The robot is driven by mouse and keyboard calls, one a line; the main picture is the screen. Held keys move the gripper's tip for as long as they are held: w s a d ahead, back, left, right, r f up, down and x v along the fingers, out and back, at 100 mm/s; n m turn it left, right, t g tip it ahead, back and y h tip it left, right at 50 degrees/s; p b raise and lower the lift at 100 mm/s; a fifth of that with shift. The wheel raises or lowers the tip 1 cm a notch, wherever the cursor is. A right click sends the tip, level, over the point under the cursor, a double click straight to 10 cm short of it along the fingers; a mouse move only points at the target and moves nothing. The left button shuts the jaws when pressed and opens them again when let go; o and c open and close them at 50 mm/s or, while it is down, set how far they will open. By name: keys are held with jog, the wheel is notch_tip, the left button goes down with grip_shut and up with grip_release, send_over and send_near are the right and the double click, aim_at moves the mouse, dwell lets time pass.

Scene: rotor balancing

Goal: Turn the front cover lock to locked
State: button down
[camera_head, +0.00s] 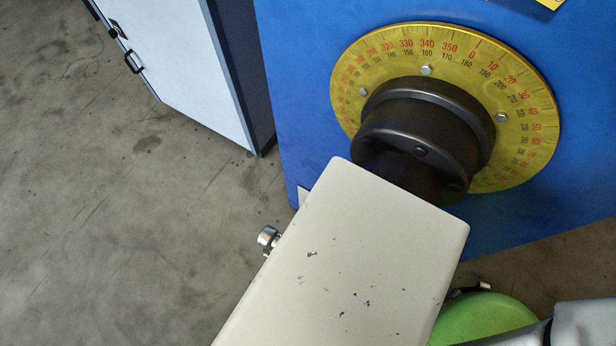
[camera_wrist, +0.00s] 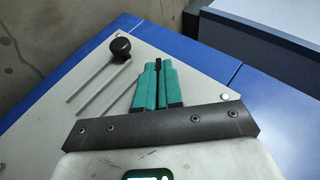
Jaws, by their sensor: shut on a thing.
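My gripper (camera_wrist: 158,82) shows in the wrist view with its two teal fingers close together. It is shut on a small black part (camera_wrist: 158,64) between the fingertips, over a light grey panel (camera_wrist: 195,72). Most of that part is hidden; it may be the handle of the front cover lock, but I cannot tell its setting. In the head view a worn beige cover (camera_head: 350,265) fills the lower middle, in front of the black spindle (camera_head: 420,135). A silver round fitting (camera_head: 268,238) sits on its left side. My gripper is not visible there.
A yellow degree dial (camera_head: 520,110) surrounds the spindle on a blue housing (camera_head: 300,110). A pale cabinet (camera_head: 180,60) stands at upper left over bare floor (camera_head: 90,220).

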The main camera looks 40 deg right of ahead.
jog(key=shift+d, duration=0.1)
jog(key=c, duration=1.3)
grip_release()
jog(key=shift+r, duration=0.1)
jog(key=shift+p+v, duration=2.75)
jog(key=shift+v, duration=2.7)
